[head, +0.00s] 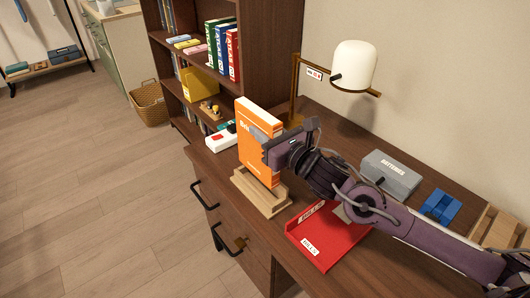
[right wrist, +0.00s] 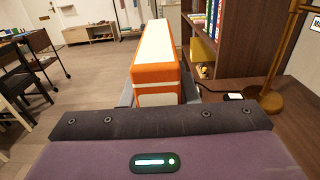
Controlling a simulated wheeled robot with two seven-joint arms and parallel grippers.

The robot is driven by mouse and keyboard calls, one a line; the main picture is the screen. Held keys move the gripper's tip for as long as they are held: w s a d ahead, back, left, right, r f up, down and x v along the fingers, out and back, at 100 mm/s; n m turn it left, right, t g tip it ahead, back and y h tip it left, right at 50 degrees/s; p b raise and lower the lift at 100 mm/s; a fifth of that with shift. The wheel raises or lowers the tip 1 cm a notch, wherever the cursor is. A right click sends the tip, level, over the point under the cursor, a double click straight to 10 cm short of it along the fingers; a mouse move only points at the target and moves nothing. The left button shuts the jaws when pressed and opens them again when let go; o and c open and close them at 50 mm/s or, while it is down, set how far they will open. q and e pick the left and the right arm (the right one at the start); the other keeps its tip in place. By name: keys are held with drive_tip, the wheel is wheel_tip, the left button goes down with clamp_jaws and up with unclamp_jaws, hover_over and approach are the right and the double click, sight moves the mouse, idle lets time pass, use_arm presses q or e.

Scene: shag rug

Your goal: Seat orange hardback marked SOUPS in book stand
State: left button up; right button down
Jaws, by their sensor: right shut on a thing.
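The orange hardback (head: 259,153) is upright in the head view, with white lettering on its cover too small to read fully. Its lower edge is at the wooden book stand (head: 262,198) on the desk's near-left part; I cannot tell if it rests fully in the slot. My right gripper (head: 268,143) is shut on the book from the right, at its upper middle. In the right wrist view the book (right wrist: 156,62) points away from me, with pale page edges on top and orange covers. The stand is hidden in that view. My left gripper is not in view.
A red tray (head: 325,254) lies right of the stand, below my right arm. A white device (head: 222,139) is behind the book. A lamp (head: 353,66), a grey box (head: 390,175) and a blue object (head: 440,207) stand farther right. A bookshelf (head: 183,42) rises behind the desk.

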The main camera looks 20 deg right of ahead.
drive_tip(key=f, duration=0.6)
drive_tip(key=shift+s+f, duration=0.15)
drive_tip(key=shift+s, duration=0.25)
drive_tip(key=shift+f, duration=0.1)
drive_tip(key=c, duration=1.4)
unclamp_jaws()
drive_tip(key=shift+w+f, duration=0.1)
drive_tip(key=shift+f, duration=0.1)
drive_tip(key=shift+o, duration=1.2)
drive_tip(key=shift+w, duration=0.25)
drive_tip(key=shift+o, duration=0.2)
drive_tip(key=shift+w, duration=0.1)
drive_tip(key=shift+s+r, duration=0.2)
drive_tip(key=shift+r, duration=0.1)
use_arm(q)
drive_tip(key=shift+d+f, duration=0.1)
use_arm(e)
drive_tip(key=v, duration=1.1)
drive_tip(key=shift+s, duration=0.4)
